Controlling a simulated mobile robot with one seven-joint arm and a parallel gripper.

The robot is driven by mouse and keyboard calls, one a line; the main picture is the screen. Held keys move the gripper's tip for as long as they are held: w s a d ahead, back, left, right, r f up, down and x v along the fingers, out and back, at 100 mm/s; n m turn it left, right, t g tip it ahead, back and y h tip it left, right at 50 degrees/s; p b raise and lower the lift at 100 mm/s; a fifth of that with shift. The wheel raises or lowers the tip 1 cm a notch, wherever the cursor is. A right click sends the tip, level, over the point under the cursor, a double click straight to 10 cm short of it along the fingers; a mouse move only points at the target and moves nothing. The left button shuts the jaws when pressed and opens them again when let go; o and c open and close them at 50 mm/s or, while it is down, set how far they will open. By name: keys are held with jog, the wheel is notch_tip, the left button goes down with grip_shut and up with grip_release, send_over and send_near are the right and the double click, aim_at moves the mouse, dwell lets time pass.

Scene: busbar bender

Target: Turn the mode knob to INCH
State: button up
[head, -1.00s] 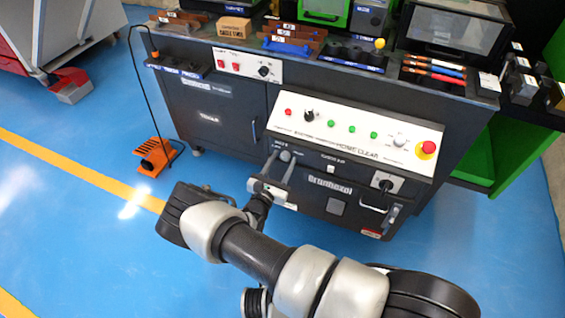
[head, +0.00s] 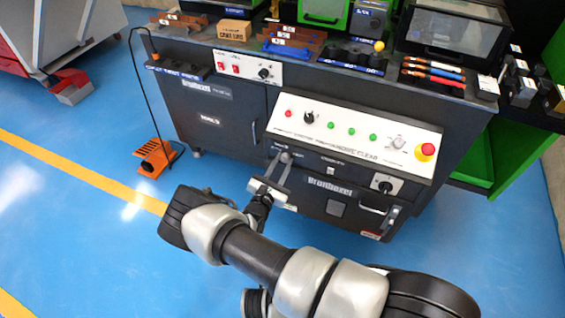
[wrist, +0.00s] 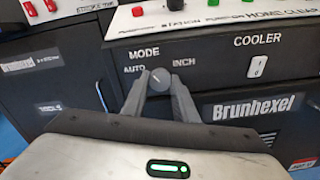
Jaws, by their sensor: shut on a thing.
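The mode knob (wrist: 159,78) is a small dark round knob on the dark front panel, below the word MODE in the wrist view. The label AUTO (wrist: 134,69) is at its left and the label INCH (wrist: 184,63) at its right. My gripper (wrist: 158,84) has its two grey fingers closed on the knob from both sides. The knob's pointer is too small to read surely; it does not clearly point at INCH. In the head view my gripper (head: 283,160) reaches the panel below the white control strip, and its fingers partly hide the knob.
The COOLER switch (wrist: 257,68) is to the right of the knob. Above is a white control panel (head: 350,128) with green buttons and a red emergency stop (head: 427,150). A drawer handle (head: 373,205) sticks out at lower right. Open blue floor lies in front.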

jog(key=m+p, duration=0.1)
jog(key=m, duration=0.3)
jog(key=shift+r+m, duration=0.1)
jog(key=shift+m, duration=0.2)
jog(key=m+p, duration=0.1)
jog(key=m, duration=0.2)
jog(key=shift+m+p, duration=0.3)
jog(key=shift+p, duration=0.1)
jog(key=m+p, duration=0.1)
jog(key=m, duration=0.2)
jog(key=shift+m, duration=0.3)
jog(key=shift+m+p, duration=0.95)
jog(key=shift+m, duration=1.05)
jog(key=o, duration=1.1)
jog(key=shift+c, duration=0.2)
